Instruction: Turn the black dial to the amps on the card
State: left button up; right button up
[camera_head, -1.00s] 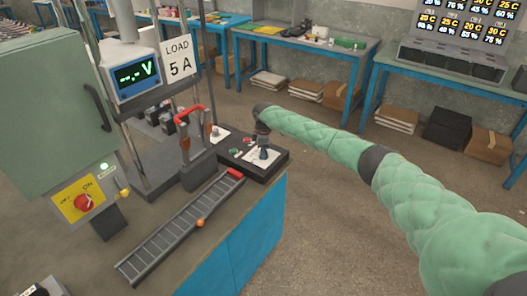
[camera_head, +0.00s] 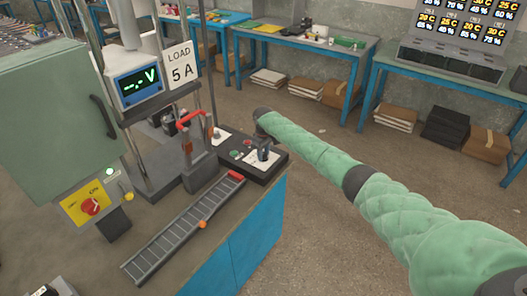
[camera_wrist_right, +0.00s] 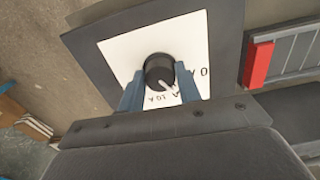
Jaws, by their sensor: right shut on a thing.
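The black dial (camera_wrist_right: 158,70) sits on a white card (camera_wrist_right: 118,52) with amp marks, on a dark panel. Its white pointer line points to the lower right in the right wrist view. "10 A" is readable below the dial; other marks are partly hidden by the fingers. My right gripper (camera_wrist_right: 160,80) has its two blue fingers on either side of the dial, closed on it. In the head view the right gripper (camera_head: 264,151) is small and dark over the black control box (camera_head: 262,172). The load card (camera_head: 181,66) reads "LOAD 5 A". My left gripper is not in view.
A meter (camera_head: 138,82) shows dashes and "V". A green cabinet (camera_head: 55,105) with a red switch (camera_head: 91,207) stands left. A ladder-like rack (camera_head: 185,228) with a red end lies before the box. Red-handled clamp gear (camera_head: 193,125) stands close to its left.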

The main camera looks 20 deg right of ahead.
aim_at(264, 154)
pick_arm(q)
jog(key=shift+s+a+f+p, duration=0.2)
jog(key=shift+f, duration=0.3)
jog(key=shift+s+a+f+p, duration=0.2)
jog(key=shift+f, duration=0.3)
pick_arm(e)
jog(key=shift+m, duration=0.8)
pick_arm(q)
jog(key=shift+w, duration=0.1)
pick_arm(e)
jog(key=o, duration=1)
jog(key=shift+r, duration=0.2)
jog(key=shift+r+b, duration=0.35)
jog(key=shift+r, duration=0.05)
notch_tip(264, 154, up, 5)
jog(key=shift+f+b, duration=0.1)
jog(key=shift+b, duration=0.7)
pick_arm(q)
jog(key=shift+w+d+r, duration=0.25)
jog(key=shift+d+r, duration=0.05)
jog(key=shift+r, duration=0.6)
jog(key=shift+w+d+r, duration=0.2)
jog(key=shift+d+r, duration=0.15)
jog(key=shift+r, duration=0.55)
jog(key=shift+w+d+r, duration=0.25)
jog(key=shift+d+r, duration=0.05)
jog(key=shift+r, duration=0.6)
pick_arm(e)
jog(key=shift+r, duration=0.95)
